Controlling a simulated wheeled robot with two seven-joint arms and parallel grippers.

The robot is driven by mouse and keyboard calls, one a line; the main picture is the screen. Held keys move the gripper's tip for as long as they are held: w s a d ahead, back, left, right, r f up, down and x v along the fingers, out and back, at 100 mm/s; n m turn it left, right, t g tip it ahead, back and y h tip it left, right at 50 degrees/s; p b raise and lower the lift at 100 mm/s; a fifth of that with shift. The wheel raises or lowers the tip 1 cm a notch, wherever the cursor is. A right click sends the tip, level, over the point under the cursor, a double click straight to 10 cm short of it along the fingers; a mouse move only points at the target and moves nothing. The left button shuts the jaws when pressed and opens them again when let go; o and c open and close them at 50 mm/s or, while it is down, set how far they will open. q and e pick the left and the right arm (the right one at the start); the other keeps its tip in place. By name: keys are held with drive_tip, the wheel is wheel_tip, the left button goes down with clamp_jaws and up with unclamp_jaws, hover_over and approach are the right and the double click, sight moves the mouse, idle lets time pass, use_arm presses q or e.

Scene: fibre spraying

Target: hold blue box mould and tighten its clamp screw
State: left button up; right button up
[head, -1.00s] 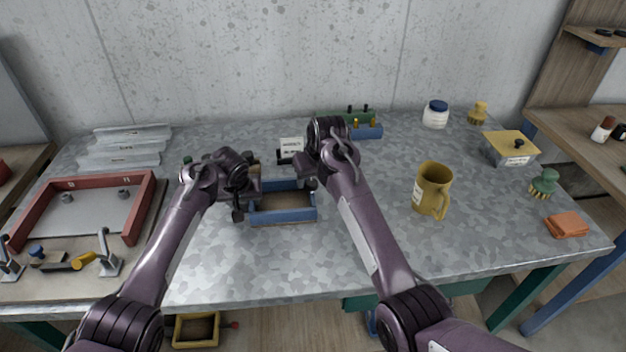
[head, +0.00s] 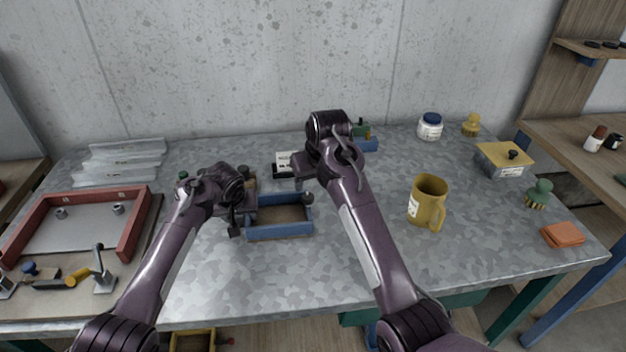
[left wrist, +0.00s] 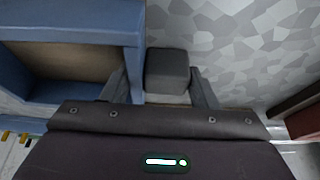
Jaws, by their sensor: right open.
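The blue box mould (head: 279,232) is an open-topped tray on the table between my arms. A dark round knob (head: 308,198), seemingly its clamp screw, shows at its right end. My left gripper (head: 243,206) is at the mould's left end. In the left wrist view its fingers (left wrist: 162,88) straddle the mould's end wall (left wrist: 132,50) and a dark block (left wrist: 167,70) beside it, and seem closed on them. My right gripper (head: 302,178) is open and empty, above and behind the knob, apart from the mould; its fingertips are partly hidden.
A white card (head: 284,160) stands behind the mould. A yellow mug (head: 428,202) is to the right. A red frame (head: 132,225) lies at left with tools in front. A small blue tray (head: 370,145) is partly hidden behind my right arm.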

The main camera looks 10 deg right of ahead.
use_arm(q)
drive_tip(key=o, duration=0.4)
drive_tip(key=shift+o, duration=0.2)
drive_tip(key=v, duration=1.2)
drive_tip(key=shift+a, duration=0.1)
wheel_tip(320, 180, up, 7)
drive_tip(key=p, duration=0.8)
drive_tip(key=shift+f, duration=0.1)
idle(0.5)
